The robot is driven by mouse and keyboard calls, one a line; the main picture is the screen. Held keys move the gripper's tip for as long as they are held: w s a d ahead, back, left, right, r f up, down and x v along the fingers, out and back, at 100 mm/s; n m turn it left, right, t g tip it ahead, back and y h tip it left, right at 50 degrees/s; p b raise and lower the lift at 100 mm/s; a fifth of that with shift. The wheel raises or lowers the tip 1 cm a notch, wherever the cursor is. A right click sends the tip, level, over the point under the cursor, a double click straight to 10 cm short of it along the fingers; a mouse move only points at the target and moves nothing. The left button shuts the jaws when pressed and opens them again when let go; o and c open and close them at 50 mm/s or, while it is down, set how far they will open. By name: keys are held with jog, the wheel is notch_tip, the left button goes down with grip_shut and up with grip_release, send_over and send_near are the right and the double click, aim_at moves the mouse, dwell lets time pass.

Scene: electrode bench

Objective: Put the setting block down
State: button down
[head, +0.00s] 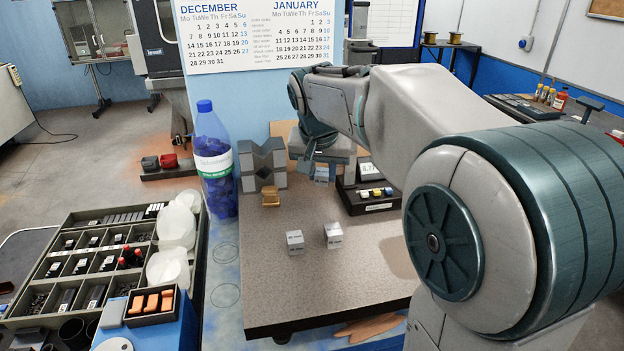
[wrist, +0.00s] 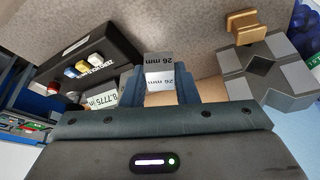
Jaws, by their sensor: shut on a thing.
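The setting block (wrist: 160,72) is a small grey block marked "26 mm" on two visible faces. In the wrist view it sits between the two fingertips of my gripper (wrist: 159,87), which is shut on it. In the head view my gripper (head: 321,174) is over the back of the grey granite plate (head: 310,300), between the V-block and the black tray. The block is small and partly hidden there. I cannot tell whether its underside touches the plate. Two similar light grey blocks, one at left (head: 295,242) and one at right (head: 333,235), stand apart nearer the plate's front.
A dark V-block (head: 262,165) with a brass piece (head: 270,196) stands left of my gripper. A black tray (head: 347,196) with yellow, white and blue pieces is at right, by a small display (head: 367,169). A blue bottle (head: 213,160) stands left. The plate's front is clear.

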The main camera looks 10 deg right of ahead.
aim_at(319, 168)
jog(key=w+f, duration=0.2)
jog(key=w, duration=0.1)
jog(key=shift+p, duration=0.3)
notch_tip(319, 168, down, 4)
jog(key=shift+s+r, duration=0.1)
jog(key=shift+r, duration=0.05)
jog(key=shift+w+f+p, duration=0.25)
jog(key=shift+f+p, duration=0.2)
jog(key=shift+f, duration=0.2)
jog(key=shift+f, duration=0.2)
jog(key=c, duration=1.1)
grip_release()
